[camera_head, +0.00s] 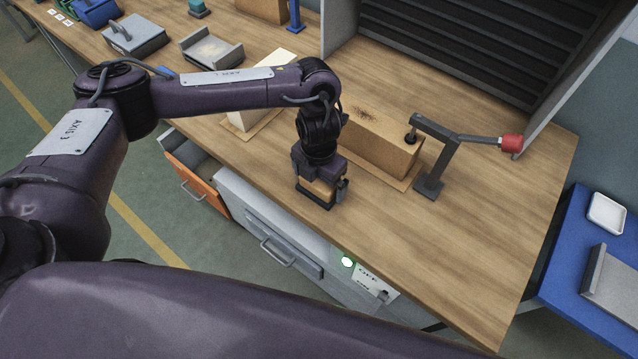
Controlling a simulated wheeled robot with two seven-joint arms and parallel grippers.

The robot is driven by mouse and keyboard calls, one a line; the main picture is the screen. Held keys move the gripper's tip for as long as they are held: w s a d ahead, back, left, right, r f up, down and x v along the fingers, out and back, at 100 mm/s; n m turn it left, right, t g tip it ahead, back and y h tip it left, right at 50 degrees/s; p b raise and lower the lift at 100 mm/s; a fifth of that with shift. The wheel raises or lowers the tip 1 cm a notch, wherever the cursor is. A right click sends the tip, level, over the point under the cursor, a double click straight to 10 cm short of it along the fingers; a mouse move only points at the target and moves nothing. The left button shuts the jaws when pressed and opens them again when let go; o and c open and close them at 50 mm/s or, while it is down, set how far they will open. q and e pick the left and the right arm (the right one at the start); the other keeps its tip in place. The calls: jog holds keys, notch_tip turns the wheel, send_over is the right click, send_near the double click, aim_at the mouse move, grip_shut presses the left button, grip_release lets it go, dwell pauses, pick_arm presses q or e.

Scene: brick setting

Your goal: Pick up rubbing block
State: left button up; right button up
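A small tan block with a dark underside (316,187), which looks like the rubbing block, is at the front edge of the wooden bench, left of centre. My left gripper (325,190) points down right over it, with a dark finger showing at its right side. The gripper body hides much of the block. I cannot tell whether the fingers are closed on it, or whether it touches the bench. My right gripper is not in view.
A large tan brick (385,148) lies behind the gripper, beside a grey clamp with a red knob (512,143). A pale brick (250,117) stands to the left. Open drawers (198,178) jut out below the bench (470,250). The bench's right front is clear.

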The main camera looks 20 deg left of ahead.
pick_arm(q)
jog(key=c, duration=1.1)
jog(key=shift+o, duration=0.2)
jog(key=shift+r, duration=0.1)
notch_tip(320, 180, up, 20)
jog(key=o, duration=0.6)
jog(key=c, duration=0.3)
